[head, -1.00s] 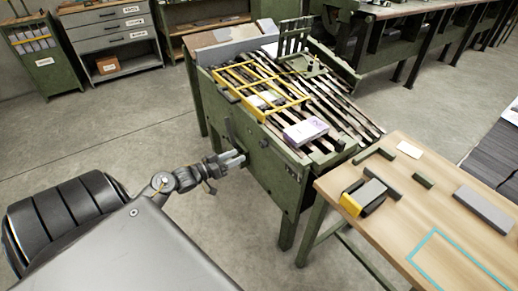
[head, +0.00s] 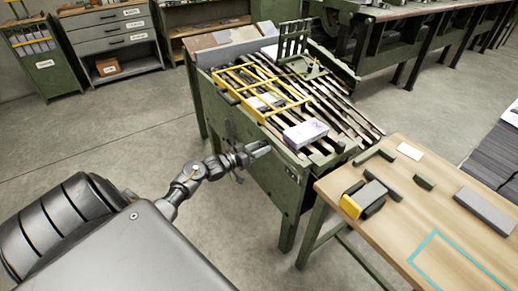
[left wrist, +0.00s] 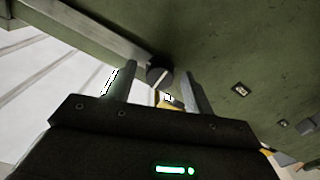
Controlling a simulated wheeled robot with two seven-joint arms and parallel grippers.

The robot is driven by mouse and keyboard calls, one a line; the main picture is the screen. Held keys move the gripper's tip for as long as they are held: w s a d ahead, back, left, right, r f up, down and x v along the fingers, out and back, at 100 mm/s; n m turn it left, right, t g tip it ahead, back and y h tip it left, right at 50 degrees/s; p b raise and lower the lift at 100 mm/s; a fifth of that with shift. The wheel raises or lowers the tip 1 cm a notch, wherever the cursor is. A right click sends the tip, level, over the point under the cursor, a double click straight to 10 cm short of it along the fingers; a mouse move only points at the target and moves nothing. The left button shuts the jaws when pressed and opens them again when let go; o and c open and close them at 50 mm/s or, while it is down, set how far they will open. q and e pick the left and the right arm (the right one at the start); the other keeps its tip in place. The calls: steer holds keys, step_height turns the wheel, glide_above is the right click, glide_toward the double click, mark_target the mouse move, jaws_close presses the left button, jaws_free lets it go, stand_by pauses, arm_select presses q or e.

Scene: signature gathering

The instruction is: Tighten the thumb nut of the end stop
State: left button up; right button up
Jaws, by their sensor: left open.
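My left gripper (head: 258,150) is at the near side of the green gathering machine (head: 262,175), close to its upper edge. In the left wrist view its two fingers (left wrist: 157,85) are apart with nothing held. A round dark knob (left wrist: 160,72) with a pale line shows between and just beyond the fingertips, by the green panel; whether a finger touches it cannot be told. A green upright comb-like stop (head: 293,42) stands at the machine's far end, with a small dark knob (head: 310,66) by its base. I cannot tell which knob is the thumb nut.
A yellow frame (head: 250,85) and a pale purple-white stack (head: 305,133) lie on the machine's rails. A wooden table (head: 410,200) with dark blocks stands close at the right. Open floor (head: 120,150) lies left of the machine.

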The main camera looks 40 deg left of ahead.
arm_select(q)
steer(key=c, duration=1)
steer(key=shift+o, duration=0.2)
